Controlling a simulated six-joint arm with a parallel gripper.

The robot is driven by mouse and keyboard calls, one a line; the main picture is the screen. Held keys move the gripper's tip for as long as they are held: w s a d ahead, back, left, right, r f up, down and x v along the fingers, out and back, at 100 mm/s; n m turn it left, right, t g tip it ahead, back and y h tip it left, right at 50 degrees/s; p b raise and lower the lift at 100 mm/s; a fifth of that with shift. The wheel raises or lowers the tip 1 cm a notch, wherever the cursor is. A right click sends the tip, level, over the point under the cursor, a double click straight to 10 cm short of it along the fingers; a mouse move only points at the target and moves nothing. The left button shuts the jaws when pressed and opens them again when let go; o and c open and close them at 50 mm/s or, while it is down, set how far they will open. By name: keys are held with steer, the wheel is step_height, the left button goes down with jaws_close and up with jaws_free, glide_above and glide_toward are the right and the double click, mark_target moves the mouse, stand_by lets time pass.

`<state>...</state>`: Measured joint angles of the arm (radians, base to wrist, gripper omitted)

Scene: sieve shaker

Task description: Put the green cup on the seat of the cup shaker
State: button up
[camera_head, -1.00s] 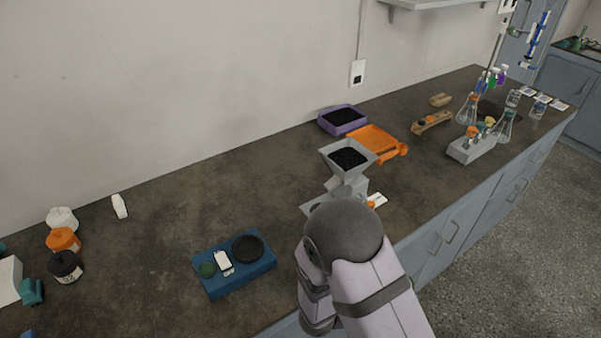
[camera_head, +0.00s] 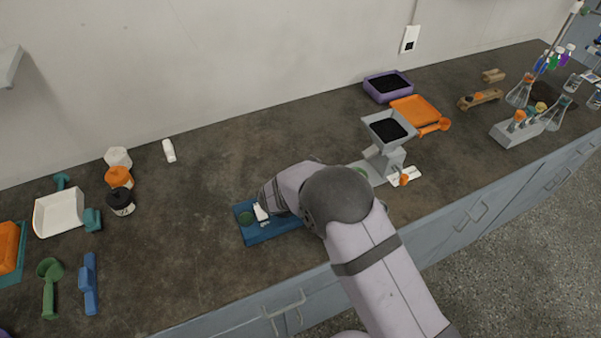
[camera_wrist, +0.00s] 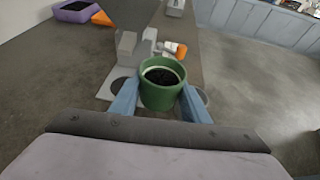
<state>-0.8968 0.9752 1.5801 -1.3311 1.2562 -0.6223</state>
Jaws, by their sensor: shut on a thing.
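The green cup (camera_wrist: 162,94), holding dark granules, is between the two blue fingers of my gripper (camera_wrist: 160,98) in the wrist view, which are shut on it. It is upright, in front of the grey hopper stand (camera_wrist: 127,50); whether it touches the stand's base I cannot tell. In the head view a sliver of green cup (camera_head: 360,171) shows beside the stand; my arm hides the gripper. The blue device (camera_head: 262,232), which looks like the cup shaker, lies at the front of the bench.
The hopper (camera_head: 389,128) holds black granules. Behind it are an orange tray (camera_head: 415,109) and a purple tray (camera_head: 388,86).

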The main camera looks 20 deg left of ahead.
mark_target(317, 157)
steer(key=w+a+n+t+y+b, duration=0.1)
steer(key=w+a+b, duration=0.1)
steer(key=w+a+n+y+b, duration=0.1)
steer(key=w+a+y+b, duration=0.1)
steer(key=w+a+b, duration=0.1)
steer(key=w+a+f+n+t+y+b, duration=0.1)
steer(key=w+a+n+b, duration=0.1)
steer(key=shift+w+a+t+y, duration=0.2)
steer(key=shift+w+t+y, duration=0.05)
steer(key=shift+t+y, duration=0.05)
steer(key=shift+w+a+r+n+y+b, duration=1.6)
steer(key=shift+w+a+n+y+b, duration=0.75)
steer(key=shift+a+b, duration=1.3)
steer(key=shift+m+t+h, duration=0.25)
steer(key=shift+m+t, duration=0.05)
steer(key=shift+m, duration=0.05)
steer(key=shift+w+d+f, duration=0.1)
steer(key=shift+w+f, duration=0.05)
steer(key=shift+f, duration=2.35)
steer(key=shift+w+d+f, duration=0.1)
steer(key=shift+f, duration=2.4)
steer(key=shift+f+b, duration=0.15)
steer(key=shift+b, duration=0.2)
steer(key=o, duration=1.2)
steer(key=shift+s+r, duration=0.1)
steer(key=shift+r, duration=0.1)
steer(key=b+v, duration=0.1)
steer(key=v, duration=1)
steer(key=shift+s+r, duration=0.15)
steer(key=shift+s, duration=0.25)
